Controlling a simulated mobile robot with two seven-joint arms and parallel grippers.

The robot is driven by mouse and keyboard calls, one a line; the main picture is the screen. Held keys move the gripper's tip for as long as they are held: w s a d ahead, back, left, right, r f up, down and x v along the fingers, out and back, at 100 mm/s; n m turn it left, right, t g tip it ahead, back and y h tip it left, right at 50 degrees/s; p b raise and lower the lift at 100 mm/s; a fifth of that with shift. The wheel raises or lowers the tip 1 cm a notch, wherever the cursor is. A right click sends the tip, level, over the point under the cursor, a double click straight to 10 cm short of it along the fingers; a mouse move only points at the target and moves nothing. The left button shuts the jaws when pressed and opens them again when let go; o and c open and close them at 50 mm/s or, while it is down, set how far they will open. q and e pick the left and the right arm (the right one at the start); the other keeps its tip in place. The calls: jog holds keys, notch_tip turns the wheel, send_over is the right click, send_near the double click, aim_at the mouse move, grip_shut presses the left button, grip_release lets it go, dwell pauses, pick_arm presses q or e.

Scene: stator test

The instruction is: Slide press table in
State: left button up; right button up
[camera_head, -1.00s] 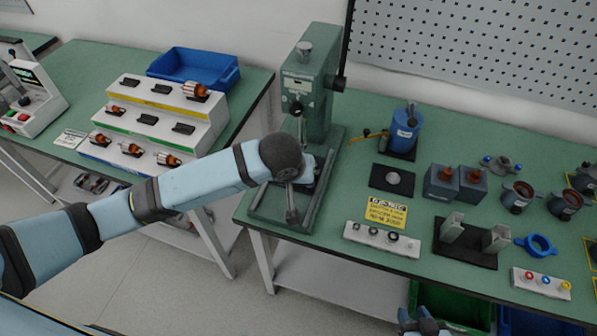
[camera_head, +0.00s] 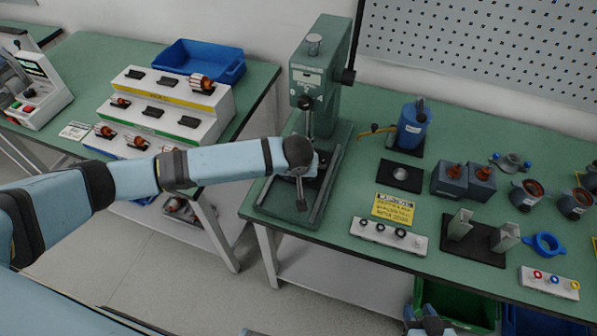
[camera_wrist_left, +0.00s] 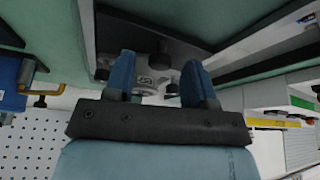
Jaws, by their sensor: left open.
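The green press (camera_head: 320,85) stands at the left end of the right workbench, with its railed base (camera_head: 265,200) reaching toward the front edge. My left arm comes in from the left, and its wrist covers much of the press table between the rails. A grey handle (camera_head: 301,195) shows just below the wrist. In the left wrist view, my left gripper (camera_wrist_left: 160,78) is open, with a grey metal part (camera_wrist_left: 150,85) showing between and beyond its fingers. I cannot tell whether they touch it. My right gripper (camera_head: 430,326) is only partly visible at the bottom edge, its fingers unclear.
Right of the press are a blue device (camera_head: 413,125), a yellow sign (camera_head: 393,209), a white strip with rings (camera_head: 389,236) and a dark fixture (camera_head: 474,242). A tiered rack (camera_head: 175,95) and blue tray (camera_head: 200,62) stand on the left bench. A floor gap separates the benches.

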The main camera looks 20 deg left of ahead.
pick_arm(q)
jog(key=shift+w+f, duration=0.3)
jog(key=shift+f, duration=0.35)
grip_shut()
jog(key=shift+w+p, duration=0.3)
jog(key=shift+w, duration=1.25)
jog(key=shift+r, duration=0.15)
jog(key=shift+c, duration=1.3)
grip_release()
jog(key=shift+w, duration=0.1)
jog(key=shift+o, duration=1.3)
